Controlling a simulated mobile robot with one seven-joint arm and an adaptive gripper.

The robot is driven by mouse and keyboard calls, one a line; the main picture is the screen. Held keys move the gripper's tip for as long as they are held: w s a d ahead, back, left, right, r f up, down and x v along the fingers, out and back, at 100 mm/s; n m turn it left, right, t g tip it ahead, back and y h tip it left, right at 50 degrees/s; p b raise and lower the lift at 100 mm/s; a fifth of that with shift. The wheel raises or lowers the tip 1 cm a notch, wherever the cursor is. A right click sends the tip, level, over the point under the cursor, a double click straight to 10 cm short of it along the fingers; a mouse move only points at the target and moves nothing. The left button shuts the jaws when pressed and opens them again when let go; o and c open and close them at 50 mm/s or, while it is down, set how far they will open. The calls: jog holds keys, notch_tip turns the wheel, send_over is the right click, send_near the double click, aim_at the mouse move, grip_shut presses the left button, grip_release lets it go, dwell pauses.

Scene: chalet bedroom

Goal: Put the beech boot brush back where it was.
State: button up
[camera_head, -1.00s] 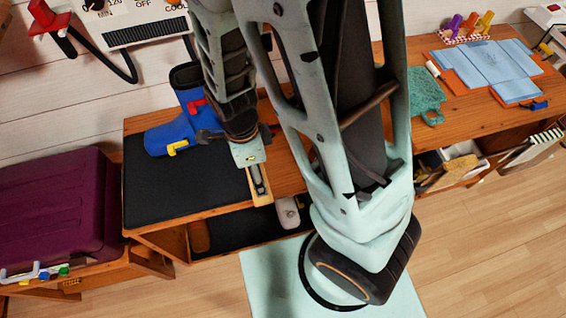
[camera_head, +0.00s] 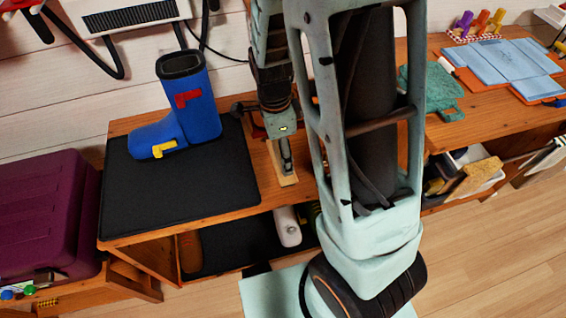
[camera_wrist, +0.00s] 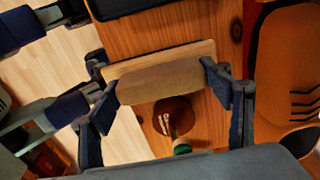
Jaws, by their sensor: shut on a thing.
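The beech boot brush (camera_wrist: 160,72) is held across my gripper (camera_wrist: 160,92) in the wrist view, with a pale wood side and a browner side showing. The fingers close on its two ends. In the head view my gripper (camera_head: 286,162) points down at the bench strip right of the black mat (camera_head: 180,195), and the pale brush (camera_head: 285,180) shows under it near the front edge. I cannot tell whether the brush touches the wood. A blue boot (camera_head: 190,112) with red and yellow parts stands upright on the mat.
The lower shelf holds a brown object (camera_head: 190,251) and a white one (camera_head: 287,226). A round brown patch (camera_wrist: 172,116) with a green-ended item lies below the brush. A purple case (camera_head: 45,215) stands left. A teal cloth (camera_head: 432,92) and blue sheets (camera_head: 500,65) lie right.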

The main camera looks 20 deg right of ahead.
jog(key=shift+w+d+f, duration=0.15)
jog(key=shift+f, duration=0.2)
jog(key=f+b, duration=0.1)
jog(key=b, duration=0.1)
jog(key=f+b, duration=0.1)
jog(key=f, duration=0.1)
jog(key=shift+w+d+f+b, duration=0.15)
jog(key=shift+w+f+b, duration=0.1)
jog(key=shift+b, duration=0.15)
jog(key=shift+s+f, duration=0.1)
jog(key=o, duration=1.3)
jog(key=r+p, duration=0.1)
jog(key=r, duration=0.3)
jog(key=r+p, duration=0.1)
jog(key=r, duration=0.3)
jog(key=r+p, duration=0.1)
jog(key=r, duration=0.3)
jog(key=shift+a+r, duration=0.15)
jog(key=shift+a, duration=0.25)
